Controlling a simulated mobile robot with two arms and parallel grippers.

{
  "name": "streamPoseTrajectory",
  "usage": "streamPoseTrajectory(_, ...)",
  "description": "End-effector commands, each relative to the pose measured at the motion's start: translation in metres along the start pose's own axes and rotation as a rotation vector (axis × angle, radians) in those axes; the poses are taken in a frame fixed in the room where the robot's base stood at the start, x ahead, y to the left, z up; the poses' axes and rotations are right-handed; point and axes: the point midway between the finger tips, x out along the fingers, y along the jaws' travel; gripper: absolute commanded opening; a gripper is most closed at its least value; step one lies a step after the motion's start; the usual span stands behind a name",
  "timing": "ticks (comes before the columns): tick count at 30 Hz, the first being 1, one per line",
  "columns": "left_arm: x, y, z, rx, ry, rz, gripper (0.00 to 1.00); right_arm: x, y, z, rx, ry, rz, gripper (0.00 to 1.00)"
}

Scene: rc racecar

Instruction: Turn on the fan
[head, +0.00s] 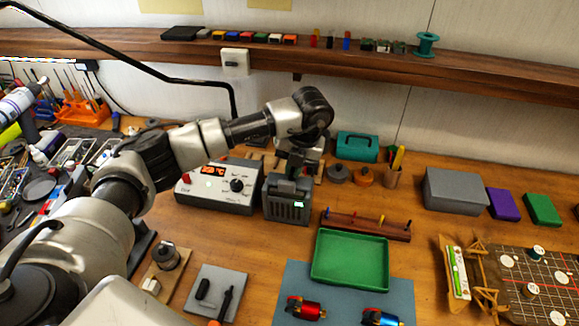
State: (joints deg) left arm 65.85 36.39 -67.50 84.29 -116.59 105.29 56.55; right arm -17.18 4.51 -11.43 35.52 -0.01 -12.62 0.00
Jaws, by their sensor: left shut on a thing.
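My right gripper is out of view.
A soldering station (217,189) with a lit red display stands close on the left. A wooden rack (366,224) and green tray (350,258) lie in front. Bare bench lies right of the tray.

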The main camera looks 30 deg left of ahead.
Motion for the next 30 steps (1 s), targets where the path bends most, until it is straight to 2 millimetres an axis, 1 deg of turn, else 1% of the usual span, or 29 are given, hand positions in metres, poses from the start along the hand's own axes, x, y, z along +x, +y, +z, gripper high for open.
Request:
streamPoseTrajectory(1,0.0002,-0.0029,0.0007,0.002,-0.004,0.031,0.0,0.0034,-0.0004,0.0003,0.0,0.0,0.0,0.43)
streamPoseTrajectory(6,0.0004,-0.0068,0.0006,0.001,-0.004,0.128,0.0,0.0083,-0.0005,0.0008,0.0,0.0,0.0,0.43)
streamPoseTrajectory(12,0.0005,-0.0091,0.0002,0.001,-0.001,0.197,0.0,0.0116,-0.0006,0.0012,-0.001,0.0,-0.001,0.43)
streamPoseTrajectory(29,0.0007,-0.0095,0.0002,0.001,0.0,0.226,0.0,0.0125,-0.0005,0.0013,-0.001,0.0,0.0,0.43)
streamPoseTrajectory(30,0.0007,-0.0095,0.0001,0.001,0.0,0.226,0.15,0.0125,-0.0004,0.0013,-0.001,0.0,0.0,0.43)
